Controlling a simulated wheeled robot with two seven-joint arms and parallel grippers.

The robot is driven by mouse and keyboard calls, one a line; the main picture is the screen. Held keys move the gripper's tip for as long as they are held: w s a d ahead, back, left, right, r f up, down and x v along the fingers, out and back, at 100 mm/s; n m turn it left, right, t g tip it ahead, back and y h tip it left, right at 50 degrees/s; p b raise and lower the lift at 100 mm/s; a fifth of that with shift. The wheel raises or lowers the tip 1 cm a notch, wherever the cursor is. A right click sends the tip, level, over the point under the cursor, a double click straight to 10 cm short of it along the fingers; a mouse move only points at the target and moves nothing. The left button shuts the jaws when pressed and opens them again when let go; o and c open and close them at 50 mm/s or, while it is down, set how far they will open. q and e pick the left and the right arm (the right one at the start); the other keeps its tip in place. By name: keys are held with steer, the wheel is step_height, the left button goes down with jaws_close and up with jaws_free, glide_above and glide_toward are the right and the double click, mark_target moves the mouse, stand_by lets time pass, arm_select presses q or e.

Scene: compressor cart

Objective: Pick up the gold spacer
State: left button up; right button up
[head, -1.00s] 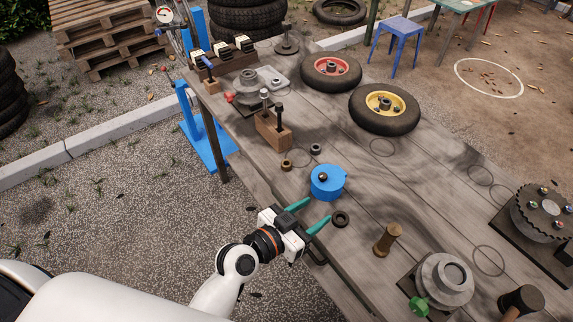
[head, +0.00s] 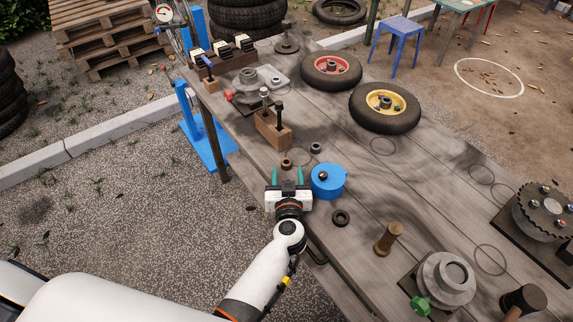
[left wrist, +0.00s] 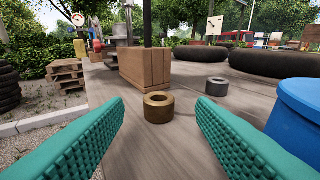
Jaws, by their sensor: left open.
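The gold spacer (head: 286,164) is a short brass-coloured ring on the wooden bench, near its left edge. It also shows in the left wrist view (left wrist: 158,107), upright on the bench, centred ahead of the fingertips. My left gripper (head: 288,177) is open, its two teal fingers pointing at the spacer from the near side. The spacer lies just beyond the fingertips, and nothing is held. My right gripper does not show.
A blue round container (head: 328,182) stands close to the right of my left gripper. A wooden block (head: 272,131) with upright pins stands behind the spacer. A grey spacer (head: 316,148) lies to the right, and a dark ring (head: 340,218) lies nearer.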

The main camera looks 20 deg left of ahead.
mark_target(287, 160)
arm_select(q)
steer(key=b+x, duration=0.1)
steer(key=x, duration=0.6)
steer(key=shift+w+a+b, duration=0.1)
steer(key=shift+a+b, duration=0.05)
steer(key=shift+b, duration=0.25)
steer(key=shift+c, duration=0.8)
steer(key=c, duration=0.9)
